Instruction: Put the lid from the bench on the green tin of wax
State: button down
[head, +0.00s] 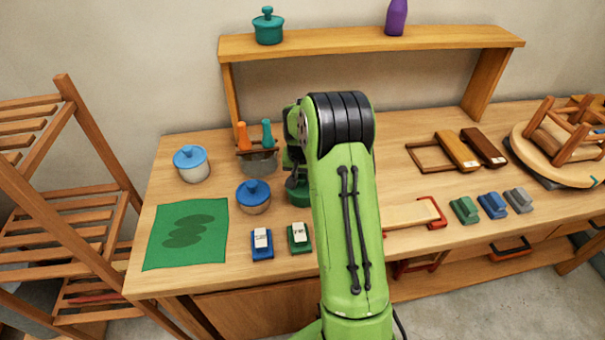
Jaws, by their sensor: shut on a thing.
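My gripper (293,183) points down over the bench, left of my green arm, which partly hides it. It is shut on the lid, which is too small and too covered to make out clearly. The dark green round tin (299,197) is right at and below my fingertips, its right side hidden by my arm. I cannot tell whether the lid touches the tin or is a little above it.
A blue-lidded pot (253,196) stands close left of the tin; a white blue-lidded pot (191,164) is farther left. A tool holder (258,162) stands behind. Blue (262,244) and green (299,238) labelled blocks lie in front. A shelf (400,40) spans the back.

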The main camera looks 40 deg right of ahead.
jog(key=shift+f, duration=0.15)
grip_release()
dwell(0.4)
dwell(0.4)
jog(key=shift+r+p, duration=2.35)
jog(key=shift+r, duration=1.2)
